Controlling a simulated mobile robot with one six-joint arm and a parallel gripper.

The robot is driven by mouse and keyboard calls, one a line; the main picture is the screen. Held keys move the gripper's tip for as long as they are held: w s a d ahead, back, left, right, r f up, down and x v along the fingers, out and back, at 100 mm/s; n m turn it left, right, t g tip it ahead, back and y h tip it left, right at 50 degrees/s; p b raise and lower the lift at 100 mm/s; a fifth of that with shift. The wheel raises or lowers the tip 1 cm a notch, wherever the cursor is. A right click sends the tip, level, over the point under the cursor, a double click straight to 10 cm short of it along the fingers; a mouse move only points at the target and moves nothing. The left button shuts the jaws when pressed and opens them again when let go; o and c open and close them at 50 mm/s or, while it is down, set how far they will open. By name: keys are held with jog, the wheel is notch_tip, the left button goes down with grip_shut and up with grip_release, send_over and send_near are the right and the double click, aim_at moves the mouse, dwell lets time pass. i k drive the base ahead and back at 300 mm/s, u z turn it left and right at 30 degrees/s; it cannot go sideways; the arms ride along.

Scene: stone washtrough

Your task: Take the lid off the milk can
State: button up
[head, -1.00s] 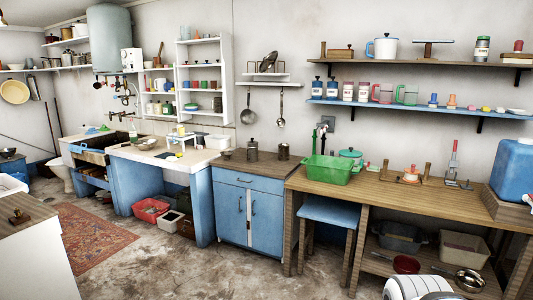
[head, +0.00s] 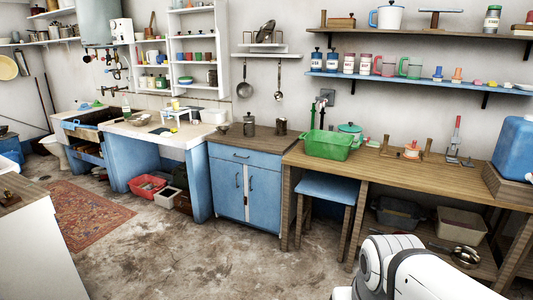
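A small grey metal can (head: 250,125) with a knobbed top stands upright on the wooden top of the blue cabinet (head: 244,196). It looks like the milk can with its lid on, but it is too small to be sure. A shorter dark metal pot (head: 281,127) stands to its right. My gripper is not in view. Only a white and black part of my arm shows at the lower right, well apart from the can.
A green basin (head: 326,145) stands on the wooden bench right of the cabinet. A blue stool (head: 325,188) stands under the bench edge. The stone washtrough (head: 90,117) is at the left. The floor before the cabinet is clear.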

aim_at(245, 117)
jog(key=u, duration=0.65)
jog(key=i, duration=1.8)
jog(key=u, duration=0.55)
jog(key=i, duration=1.8)
jog(key=z, duration=0.6)
jog(key=i, duration=1.6)
jog(key=z, duration=1.2)
jog(key=i, duration=0.55)
jog(key=z, duration=0.1)
jog(key=k, duration=0.8)
jog(key=z, duration=0.2)
jog(key=i, duration=0.8)
jog(key=u, duration=0.05)
